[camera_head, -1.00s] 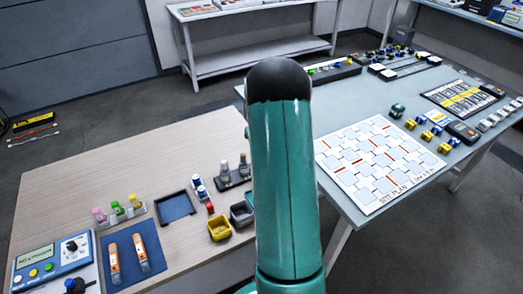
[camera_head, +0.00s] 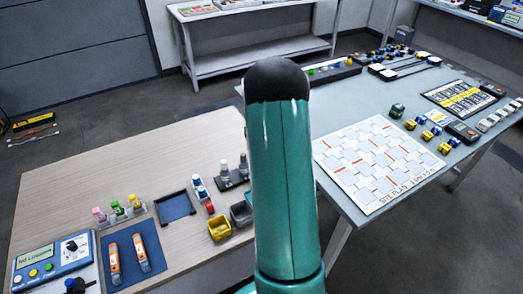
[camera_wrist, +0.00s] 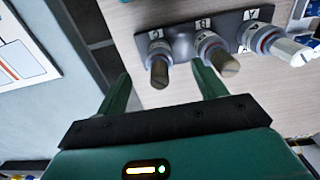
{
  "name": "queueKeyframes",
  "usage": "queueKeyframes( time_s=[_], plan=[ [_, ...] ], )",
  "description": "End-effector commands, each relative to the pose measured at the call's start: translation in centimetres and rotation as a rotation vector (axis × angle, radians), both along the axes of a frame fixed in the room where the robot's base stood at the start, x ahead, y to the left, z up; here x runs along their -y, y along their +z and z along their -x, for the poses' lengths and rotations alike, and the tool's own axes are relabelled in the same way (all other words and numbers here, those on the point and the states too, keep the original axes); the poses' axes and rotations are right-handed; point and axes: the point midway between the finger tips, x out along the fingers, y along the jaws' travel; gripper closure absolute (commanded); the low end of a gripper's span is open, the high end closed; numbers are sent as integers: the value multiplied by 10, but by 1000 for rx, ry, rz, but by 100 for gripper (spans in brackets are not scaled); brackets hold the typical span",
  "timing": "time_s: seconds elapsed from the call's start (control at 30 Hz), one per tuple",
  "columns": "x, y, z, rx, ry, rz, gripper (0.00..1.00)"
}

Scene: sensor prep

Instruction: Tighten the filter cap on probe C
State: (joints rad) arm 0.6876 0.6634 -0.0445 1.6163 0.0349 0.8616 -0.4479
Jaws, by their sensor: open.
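In the wrist view a dark rack (camera_wrist: 182,44) holds three upright probes with upside-down labels that are hard to read. The left one, with a grey-brown cap (camera_wrist: 159,75), appears to be probe C (camera_wrist: 157,50). The middle probe (camera_wrist: 210,47) has a similar cap. The right probe (camera_wrist: 267,40) has a red ring and a white top. My gripper (camera_wrist: 160,70) is open, its fingers on either side of the left probe's cap in the picture; contact cannot be told. In the head view the rack (camera_head: 234,180) shows two probes; my arm hides its right end and my gripper.
On the wooden table (camera_head: 95,170) are a yellow bin (camera_head: 219,229), a grey bin (camera_head: 241,214), a blue-lined tray (camera_head: 176,207), a blue mat with orange devices (camera_head: 113,257) and a control box (camera_head: 50,262). A grey table (camera_head: 345,207) with a site plan (camera_head: 375,160) stands right.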

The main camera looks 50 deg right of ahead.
Motion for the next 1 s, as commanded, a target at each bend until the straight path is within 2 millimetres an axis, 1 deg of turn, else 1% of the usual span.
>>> queueKeyframes(
  time_s=[0.33, 1.0],
  plan=[
    [0, 1, 0, 0, 0, 0, 30],
    [0, 12, 0, 1, 0, 0, 30]
  ],
)
